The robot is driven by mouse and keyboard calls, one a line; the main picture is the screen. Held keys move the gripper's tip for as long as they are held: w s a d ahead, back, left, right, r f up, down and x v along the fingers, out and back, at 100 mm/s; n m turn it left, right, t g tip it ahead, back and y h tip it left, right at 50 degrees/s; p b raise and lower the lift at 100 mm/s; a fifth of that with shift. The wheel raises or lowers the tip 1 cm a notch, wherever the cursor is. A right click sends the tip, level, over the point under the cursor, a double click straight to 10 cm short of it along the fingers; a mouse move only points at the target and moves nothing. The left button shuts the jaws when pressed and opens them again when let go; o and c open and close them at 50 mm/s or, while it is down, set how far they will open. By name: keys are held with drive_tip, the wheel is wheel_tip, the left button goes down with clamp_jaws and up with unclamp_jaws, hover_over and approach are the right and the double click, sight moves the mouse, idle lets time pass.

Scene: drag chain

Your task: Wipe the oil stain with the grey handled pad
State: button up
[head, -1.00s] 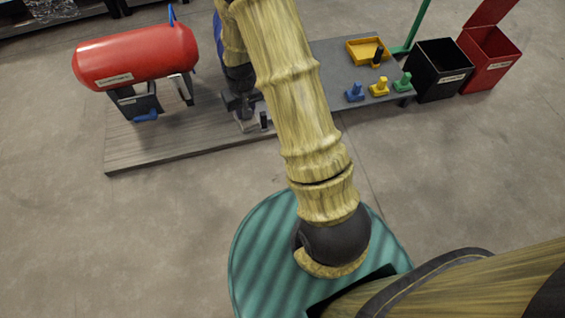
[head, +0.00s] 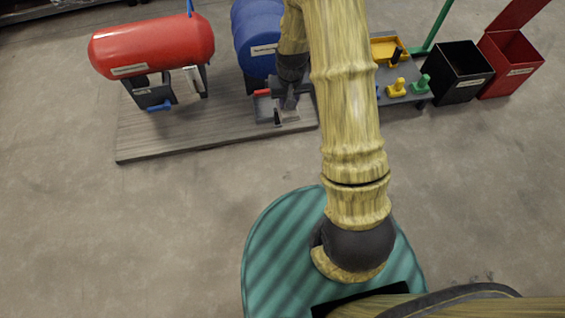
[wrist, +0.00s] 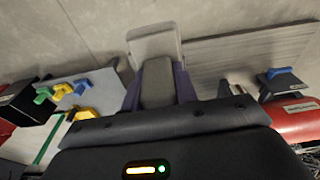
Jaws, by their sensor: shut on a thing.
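My gripper (head: 289,95) is in front of the blue drum in the head view, above the front edge of the wooden deck. In the wrist view my gripper (wrist: 158,88) is shut on the grey handle of the pad (wrist: 153,42). The pad's pale flat plate shows beyond the fingertips. In the head view the pad is small and partly hidden by the gripper. I cannot tell whether it touches a surface. I cannot clearly make out the oil stain.
A red tank (head: 150,48) and a blue drum (head: 256,45) stand on the wooden deck (head: 180,145). To the right are a yellow tray (head: 385,47), a black bin (head: 458,75) and a red bin (head: 510,65). The front floor is clear.

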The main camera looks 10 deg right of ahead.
wheel_tip(320, 180, down, 38)
drive_tip(key=s+a+b, duration=0.2)
drive_tip(key=b, duration=0.7)
drive_tip(key=shift+a, duration=0.35)
drive_tip(key=shift+s+r, duration=0.1)
drive_tip(key=shift+b, duration=0.3)
